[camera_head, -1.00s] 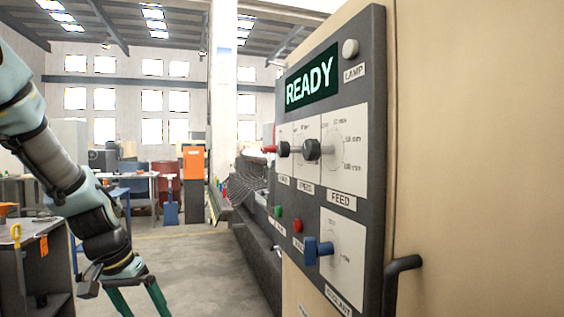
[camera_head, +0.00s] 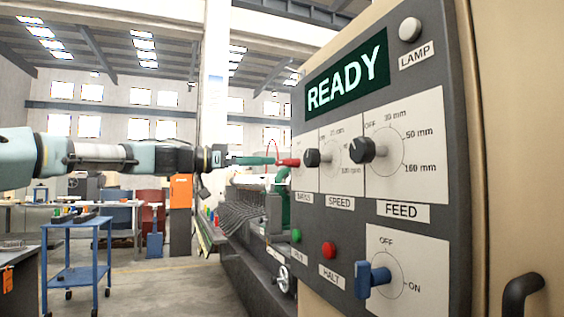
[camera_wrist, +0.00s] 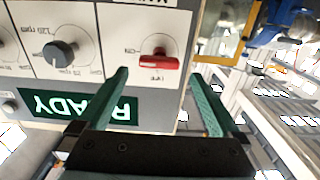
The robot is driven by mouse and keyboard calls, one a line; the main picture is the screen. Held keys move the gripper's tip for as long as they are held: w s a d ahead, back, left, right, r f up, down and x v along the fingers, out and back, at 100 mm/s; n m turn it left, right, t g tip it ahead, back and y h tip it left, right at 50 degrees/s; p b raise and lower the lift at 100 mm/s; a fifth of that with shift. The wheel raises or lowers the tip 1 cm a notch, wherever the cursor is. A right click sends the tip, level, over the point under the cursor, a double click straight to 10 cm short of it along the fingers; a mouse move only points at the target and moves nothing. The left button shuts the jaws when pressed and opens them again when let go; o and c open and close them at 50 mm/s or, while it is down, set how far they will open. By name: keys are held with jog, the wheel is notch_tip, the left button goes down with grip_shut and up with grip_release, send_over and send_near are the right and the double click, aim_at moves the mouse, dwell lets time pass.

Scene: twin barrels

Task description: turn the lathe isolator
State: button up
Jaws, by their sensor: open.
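The lathe isolator is a red handle (camera_head: 288,162) at the left edge of the grey control panel in the head view, seen almost edge-on. In the wrist view the red handle (camera_wrist: 158,61) shows upside down on a white plate, lying roughly level across the picture, with ON and OFF marks beside it. Which mark it points to is unclear. My gripper (camera_wrist: 161,75) is open and faces the panel, its teal fingers on either side of the handle in the picture, with no visible contact. In the head view my gripper (camera_head: 277,172) is close to the handle.
Black SPEED (camera_head: 312,158) and FEED (camera_head: 362,150) knobs sit right of the isolator. Below are a green button (camera_head: 296,236), a red HALT button (camera_head: 329,250) and a blue switch (camera_head: 372,280). The display (camera_head: 347,82) reads READY. A blue trolley (camera_head: 76,247) stands left.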

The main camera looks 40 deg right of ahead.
aim_at(278, 163)
jog(key=p+x, duration=0.1)
jog(key=x, duration=0.5)
jog(key=shift+s+d+p, duration=0.15)
jog(key=shift+d+p, duration=0.15)
jog(key=shift+p, duration=0.1)
jog(key=c, duration=1.2)
jog(key=shift+c, duration=0.2)
